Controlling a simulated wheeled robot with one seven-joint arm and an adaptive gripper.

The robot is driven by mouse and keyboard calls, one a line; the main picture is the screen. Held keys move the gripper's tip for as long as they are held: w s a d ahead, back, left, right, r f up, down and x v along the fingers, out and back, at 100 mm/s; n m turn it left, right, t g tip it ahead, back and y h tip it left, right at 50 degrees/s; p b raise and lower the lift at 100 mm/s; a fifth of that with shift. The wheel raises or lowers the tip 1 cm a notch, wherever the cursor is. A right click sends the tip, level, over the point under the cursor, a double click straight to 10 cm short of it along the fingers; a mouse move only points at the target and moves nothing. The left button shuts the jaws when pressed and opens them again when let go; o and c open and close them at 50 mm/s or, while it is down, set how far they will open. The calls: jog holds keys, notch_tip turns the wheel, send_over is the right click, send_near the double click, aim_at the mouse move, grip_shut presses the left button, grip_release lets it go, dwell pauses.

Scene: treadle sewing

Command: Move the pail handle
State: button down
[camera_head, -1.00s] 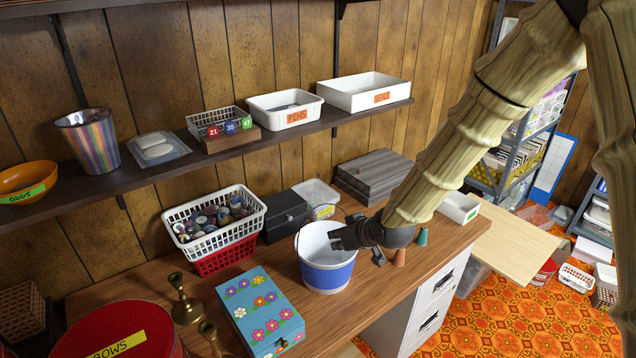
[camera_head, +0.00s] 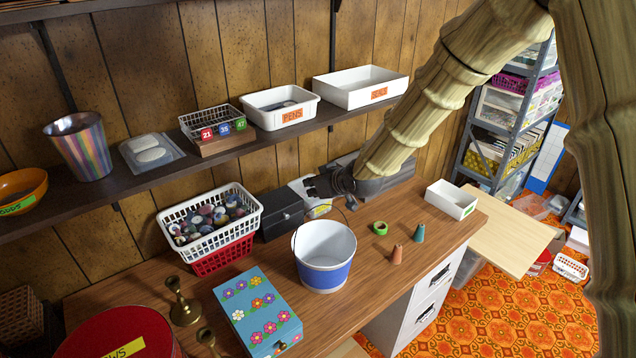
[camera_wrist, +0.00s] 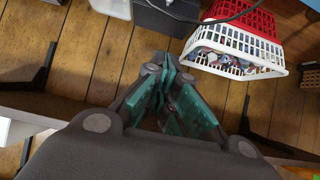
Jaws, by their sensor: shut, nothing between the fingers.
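The pail (camera_head: 324,272) is white inside with a blue band and stands upright on the wooden desk. Its thin dark wire handle (camera_head: 346,217) rises at the back of the rim, close to my gripper, and is hard to trace. In the wrist view a dark curved wire (camera_wrist: 228,17), which looks like the handle, crosses near the top. My gripper (camera_head: 312,187) is shut and empty, behind and above the pail in the picture. In the wrist view its fingers (camera_wrist: 168,90) are together with nothing between them. I cannot tell whether they touch the handle.
A white basket (camera_head: 206,239) of round items and a black box (camera_head: 281,215) stand left of the pail. A flowered blue box (camera_head: 257,312) lies at front left. A shelf (camera_head: 290,134) hangs above.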

jog(key=f+p, duration=0.3)
jog(key=shift+s+d+f, duration=0.1)
jog(key=shift+s+f, duration=0.15)
jog(key=shift+s, duration=0.05)
dwell(0.4)
jog(key=shift+s+b, duration=0.15)
jog(key=shift+b, duration=0.25)
